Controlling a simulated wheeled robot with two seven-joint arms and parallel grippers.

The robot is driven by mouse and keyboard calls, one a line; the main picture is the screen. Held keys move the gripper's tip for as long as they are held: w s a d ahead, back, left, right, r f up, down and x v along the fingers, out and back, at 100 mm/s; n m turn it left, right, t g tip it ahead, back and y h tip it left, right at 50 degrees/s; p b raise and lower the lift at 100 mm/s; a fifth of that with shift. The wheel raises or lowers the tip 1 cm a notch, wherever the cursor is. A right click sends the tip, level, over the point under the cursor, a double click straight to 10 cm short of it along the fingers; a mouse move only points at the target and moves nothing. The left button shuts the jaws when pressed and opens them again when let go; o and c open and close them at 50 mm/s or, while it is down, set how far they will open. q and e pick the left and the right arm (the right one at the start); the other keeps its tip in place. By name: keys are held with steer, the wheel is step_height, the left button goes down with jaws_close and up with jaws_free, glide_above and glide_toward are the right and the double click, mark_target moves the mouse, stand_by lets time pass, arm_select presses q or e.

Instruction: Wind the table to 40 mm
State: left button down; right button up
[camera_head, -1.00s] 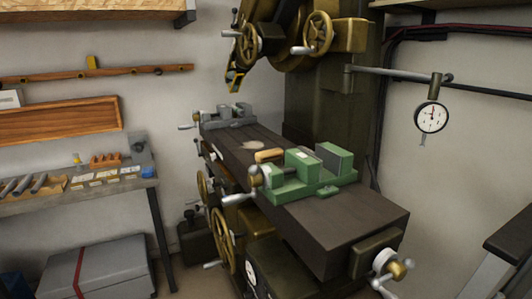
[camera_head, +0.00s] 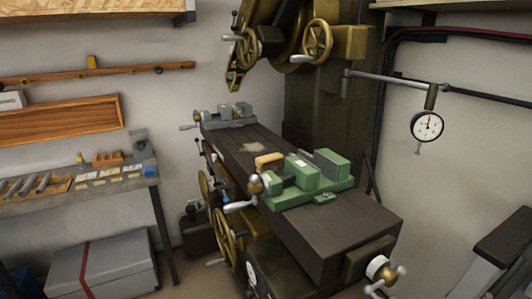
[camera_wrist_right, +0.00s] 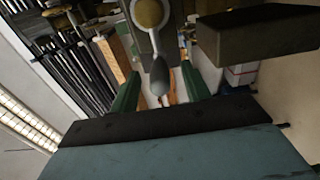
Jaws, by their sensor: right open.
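The dark machine table (camera_head: 345,228) runs from the back left to the front right. On its near end is a crank (camera_head: 380,270) with a pale hub, brass and silver handles. Handwheels (camera_head: 228,238) sit below the table's left side. My right gripper (camera_wrist_right: 162,75) shows only in the right wrist view, with its two green fingers apart. A grey crank handle (camera_wrist_right: 160,76) with a brass hub (camera_wrist_right: 150,13) shows between the fingers; contact cannot be told. Which crank this is cannot be told for certain. My left gripper is out of view.
A green vise (camera_head: 310,180) stands on the table, a grey one (camera_head: 222,118) at its far end. A dial gauge (camera_head: 427,126), too small to read, hangs from an arm at right. A bench (camera_head: 105,185) stands at left. A dark block (camera_wrist_right: 255,35) is beside the right gripper.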

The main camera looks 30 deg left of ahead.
steer(key=shift+w+a, duration=0.25)
steer(key=shift+a, duration=0.1)
steer(key=shift+c, duration=0.5)
jaws_close()
stand_by(0.4)
